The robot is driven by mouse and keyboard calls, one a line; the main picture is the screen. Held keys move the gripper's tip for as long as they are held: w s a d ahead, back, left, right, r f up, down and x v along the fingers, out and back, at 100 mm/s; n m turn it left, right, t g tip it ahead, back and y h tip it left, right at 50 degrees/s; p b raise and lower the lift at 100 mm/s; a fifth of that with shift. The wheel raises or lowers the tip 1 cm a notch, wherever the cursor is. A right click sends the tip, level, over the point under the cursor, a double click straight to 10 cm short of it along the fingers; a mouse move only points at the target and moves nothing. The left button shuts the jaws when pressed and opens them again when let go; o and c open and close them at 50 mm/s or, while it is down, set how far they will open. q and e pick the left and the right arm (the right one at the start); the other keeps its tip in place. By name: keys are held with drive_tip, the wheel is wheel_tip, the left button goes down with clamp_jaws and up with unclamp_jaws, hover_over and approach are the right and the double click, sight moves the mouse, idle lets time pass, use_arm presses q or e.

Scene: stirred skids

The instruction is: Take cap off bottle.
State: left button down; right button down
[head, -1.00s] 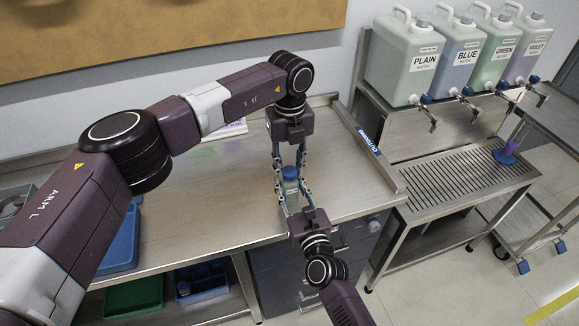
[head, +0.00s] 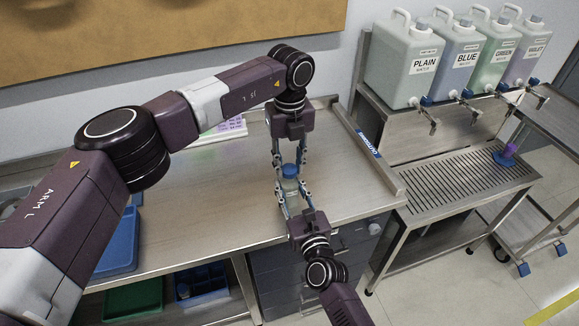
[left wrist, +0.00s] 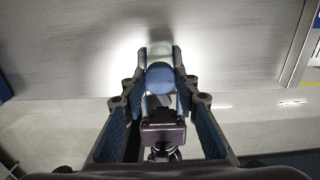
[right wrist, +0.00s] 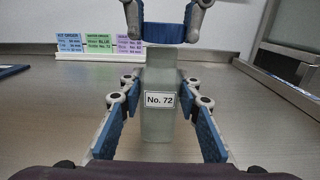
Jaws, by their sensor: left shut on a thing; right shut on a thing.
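The bottle (head: 290,187) is pale and translucent and stands upright over the bench. Its label, "No. 72", faces the right wrist camera, where the bottle body (right wrist: 160,115) shows below the cap. My right gripper (head: 293,198) comes from the front and is shut on the bottle body, one finger on each side.
The metal bench (head: 200,190) is clear around the bottle. Small order cards (right wrist: 100,45) stand at the back. A raised bench edge (head: 365,150) runs along the right. Several labelled water jugs (head: 415,65) stand on a shelf at the right, above a drain grate (head: 450,185).

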sight(289, 168)
use_arm(q)
drive_tip(key=shift+r, duration=0.2)
drive_tip(key=shift+r, duration=2.05)
use_arm(e)
drive_tip(key=c, duration=1.4)
unclamp_jaws()
drive_tip(key=shift+o, duration=0.2)
drive_tip(key=v, duration=1.2)
